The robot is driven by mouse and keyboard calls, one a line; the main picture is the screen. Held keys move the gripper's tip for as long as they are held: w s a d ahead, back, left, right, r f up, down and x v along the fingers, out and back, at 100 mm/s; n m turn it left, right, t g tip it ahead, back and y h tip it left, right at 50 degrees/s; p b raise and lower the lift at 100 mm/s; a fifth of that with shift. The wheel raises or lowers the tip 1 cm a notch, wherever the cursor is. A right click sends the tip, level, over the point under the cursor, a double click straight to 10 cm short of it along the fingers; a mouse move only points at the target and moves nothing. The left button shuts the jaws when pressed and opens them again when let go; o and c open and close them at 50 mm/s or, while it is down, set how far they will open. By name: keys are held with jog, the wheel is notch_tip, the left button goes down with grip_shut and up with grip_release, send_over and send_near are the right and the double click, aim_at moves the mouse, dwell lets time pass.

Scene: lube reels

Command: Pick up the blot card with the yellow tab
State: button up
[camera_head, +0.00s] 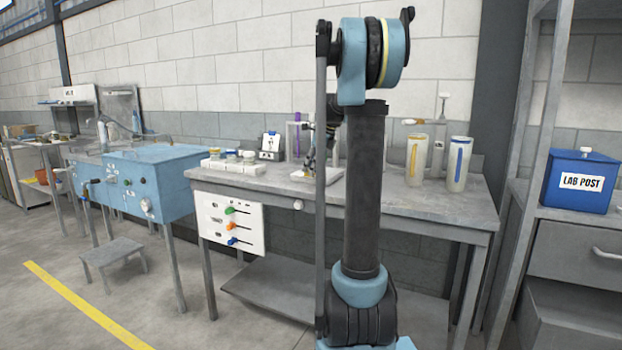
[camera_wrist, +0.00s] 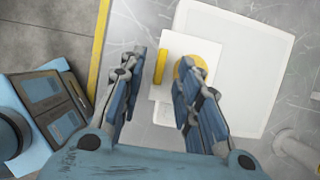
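The blot card (camera_wrist: 180,43) shows in the wrist view as a white card on a white tray (camera_wrist: 270,45). A yellow strip (camera_wrist: 158,68), which looks like its tab, is at its left edge. A yellow round patch (camera_wrist: 186,66) on the card is partly covered by my right finger. In the head view the tray (camera_head: 329,172) is on the bench beneath my gripper, which my arm partly hides. The card cannot be made out there.
The grey bench (camera_head: 270,181) holds a white rack of jars (camera_head: 233,163) to the left. Tall pale containers with a yellow strip (camera_head: 416,160) and a blue strip (camera_head: 458,164) stand to the right. In the wrist view, a dark panelled object (camera_wrist: 52,103) is at the left.

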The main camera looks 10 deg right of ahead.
jog(key=shift+w+a+f, duration=0.1)
jog(key=shift+f, duration=0.25)
jog(key=shift+c, duration=0.2)
grip_shut()
jog(key=shift+r, duration=0.1)
